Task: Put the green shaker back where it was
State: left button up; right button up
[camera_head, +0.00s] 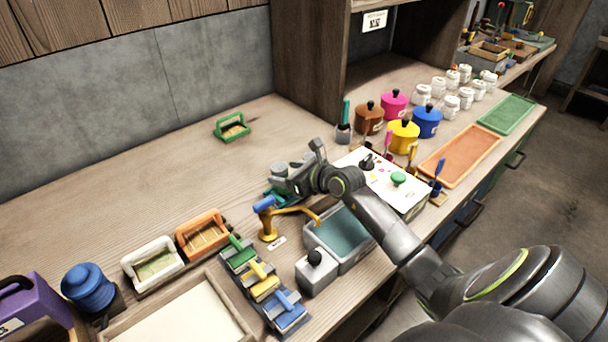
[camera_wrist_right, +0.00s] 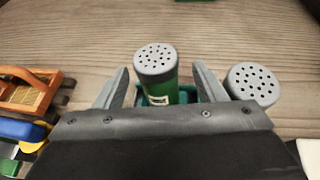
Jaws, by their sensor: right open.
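The green shaker (camera_wrist_right: 160,90), with a grey perforated cap, stands upright between the two fingers of my right gripper (camera_wrist_right: 162,82) in the right wrist view. The fingers are open, with a gap on both sides of the shaker. A teal holder (camera_wrist_right: 188,92) shows around or behind the shaker's body; I cannot tell whether the shaker sits fully in it. A second grey perforated cap (camera_wrist_right: 254,84) is just right of the right finger. In the head view my right gripper (camera_head: 284,182) is over the bench, largely covering the shaker. My left gripper is not in view.
A yellow tap (camera_head: 268,222) and a grey basin (camera_head: 340,240) are close in front of the gripper. A white control box (camera_head: 385,180) lies under my right arm. The bench behind is clear up to a green caddy (camera_head: 232,127).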

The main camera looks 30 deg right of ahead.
jog(key=v, duration=1.1)
jog(key=shift+s+r, duration=0.15)
jog(key=shift+s, duration=0.05)
